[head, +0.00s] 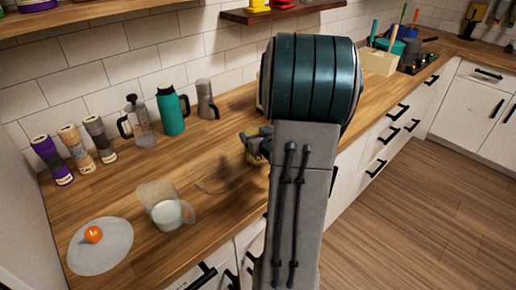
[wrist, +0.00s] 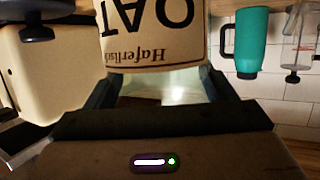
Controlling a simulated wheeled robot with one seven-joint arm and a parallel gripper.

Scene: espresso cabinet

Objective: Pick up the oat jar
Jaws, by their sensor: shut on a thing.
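The oat jar (wrist: 150,40) fills the top middle of the wrist view, its cream label with "OAT" showing upside down. My gripper (wrist: 158,85) has a dark finger on each side of the jar and is shut on it. The jar's far end is cut off by the frame. In the head view my gripper (head: 257,143) is over the wooden counter, partly behind my arm. My arm hides most of the jar there, and I cannot tell whether it touches the counter.
On the wooden counter (head: 130,185) stand several labelled containers (head: 100,138), a glass press (head: 138,122), a teal flask (head: 170,110) and a grey vessel (head: 207,100). A cream appliance (wrist: 65,75) is beside the jar.

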